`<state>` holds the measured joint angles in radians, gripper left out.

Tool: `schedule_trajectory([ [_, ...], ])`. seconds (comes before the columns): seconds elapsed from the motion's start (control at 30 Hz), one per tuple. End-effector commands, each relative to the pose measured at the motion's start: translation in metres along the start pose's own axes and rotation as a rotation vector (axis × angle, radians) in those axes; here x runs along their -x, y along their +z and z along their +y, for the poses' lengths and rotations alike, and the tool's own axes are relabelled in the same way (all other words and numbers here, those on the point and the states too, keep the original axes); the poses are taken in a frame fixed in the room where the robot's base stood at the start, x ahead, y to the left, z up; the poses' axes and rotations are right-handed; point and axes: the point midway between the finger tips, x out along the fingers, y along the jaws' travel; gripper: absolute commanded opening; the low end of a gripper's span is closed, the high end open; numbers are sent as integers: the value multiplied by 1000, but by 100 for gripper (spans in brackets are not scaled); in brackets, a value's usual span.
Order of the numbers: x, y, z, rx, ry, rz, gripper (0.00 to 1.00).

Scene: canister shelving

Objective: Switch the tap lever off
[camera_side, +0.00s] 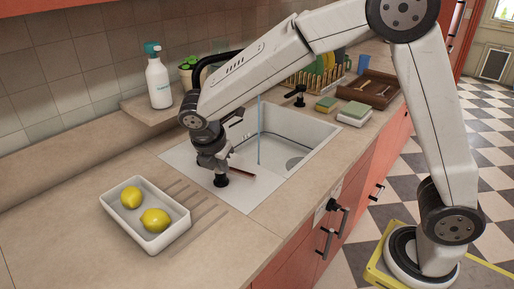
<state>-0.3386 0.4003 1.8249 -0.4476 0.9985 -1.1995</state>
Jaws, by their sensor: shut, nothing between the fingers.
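The black tap (205,64) arches up behind the sink, its far part hidden by my arm. A thin blue stream of water (259,130) runs down into the white sink (312,131). A small black fitting with a sideways handle (297,95) stands at the sink's back right; it looks like the tap lever, but I cannot be sure. My gripper (221,181) is shut and empty, pointing down over the drainboard at the sink's left, well apart from that fitting. A short reddish-brown bar (243,172) shows just right of my gripper; I cannot tell whether they touch.
A white tray (145,242) with two lemons stands at the front left. A spray bottle (158,80) and a plant (188,66) are at the back. Sponges (354,114), a dish rack (312,78) and a brown tray (370,86) lie right of the sink.

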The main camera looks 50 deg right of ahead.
Motion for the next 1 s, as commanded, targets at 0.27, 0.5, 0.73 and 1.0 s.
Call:
schedule_trajectory([
  [0.27, 1, -1, 2, 24, -2, -8, 0],
  [0.5, 0, -1, 2, 22, -2, -7, 0],
  [0.73, -13, 0, 2, 22, -3, -8, 0],
  [1.0, -48, 0, 1, 21, -5, -7, 0],
])
